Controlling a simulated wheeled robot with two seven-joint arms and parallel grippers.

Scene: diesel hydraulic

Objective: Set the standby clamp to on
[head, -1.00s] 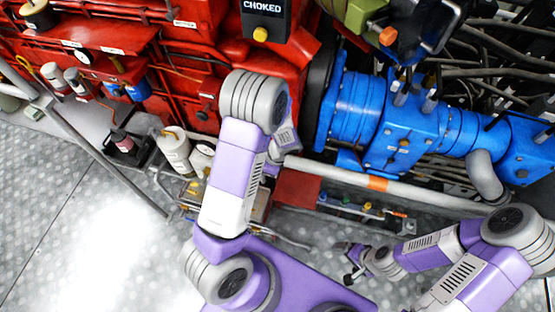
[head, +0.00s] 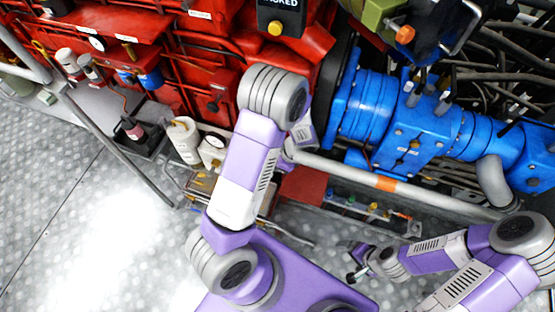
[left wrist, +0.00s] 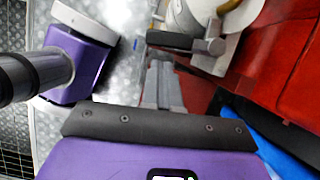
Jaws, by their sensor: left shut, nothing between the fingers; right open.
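No part carries a readable standby clamp label, so I cannot tell which part is the clamp. In the left wrist view, a grey fitting with a black handle (left wrist: 183,40) stands beyond my left gripper (left wrist: 162,84), against a pale rounded part. My left gripper is shut and empty, its grey fingers pointing toward that handle; I cannot tell whether they touch it. In the head view the left gripper is hidden behind its own arm. My right gripper (head: 356,264) is open and empty, low over the floor, apart from the machinery.
A red engine block (head: 205,70) and a blue hydraulic unit (head: 400,125) fill the back. Floor (head: 75,230) is clear at left.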

